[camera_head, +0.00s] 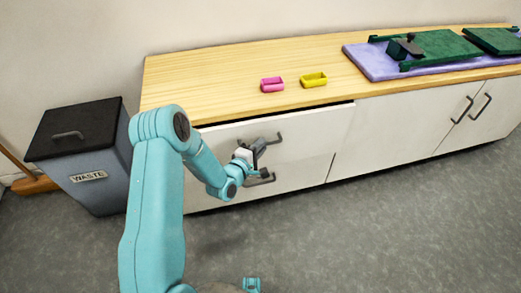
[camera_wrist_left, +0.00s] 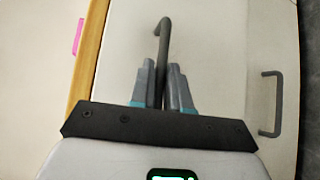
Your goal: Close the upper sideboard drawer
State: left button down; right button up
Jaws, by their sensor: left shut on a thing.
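The upper drawer (camera_head: 315,122) of the white sideboard stands slightly open, with a dark gap between its front's top edge and the wooden top. Its dark bar handle (camera_head: 277,137) is at my left gripper (camera_head: 257,149). In the left wrist view, the fingers of my left gripper (camera_wrist_left: 163,84) are shut on this handle (camera_wrist_left: 164,40), one finger on each side. The drawer front (camera_wrist_left: 125,50) fills the middle of that view. The drawer's inside is hidden.
The lower drawer's handle (camera_head: 262,180) is just below. Pink (camera_head: 271,85) and yellow (camera_head: 314,80) holders stand on the wooden top (camera_head: 215,80). A purple mat (camera_head: 375,66) bears green pieces at right. A waste bin (camera_head: 88,160) stands left. The floor in front is clear.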

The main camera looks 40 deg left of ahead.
aim_at(261, 136)
pick_arm(q)
jog(key=shift+w+a+r+b, duration=0.15)
jog(key=shift+w+a+b, duration=0.3)
jog(key=shift+w+a, duration=0.7)
pick_arm(e)
jog(key=shift+f, duration=0.75)
pick_arm(q)
jog(key=c, duration=1.5)
grip_release()
jog(key=shift+s+a, duration=0.1)
jog(key=shift+a, duration=0.05)
jog(key=o, duration=0.3)
jog(key=shift+f, duration=0.2)
jog(key=shift+o, duration=0.2)
jog(key=shift+r, duration=0.1)
jog(key=s+d+r+p, duration=0.1)
jog(key=s+r+p, duration=0.1)
jog(key=s, duration=1.4)
jog(key=shift+r, duration=0.2)
pick_arm(e)
notch_tip(261, 136, up, 2)
jog(key=shift+r, duration=0.2)
pick_arm(q)
jog(key=shift+d, duration=0.15)
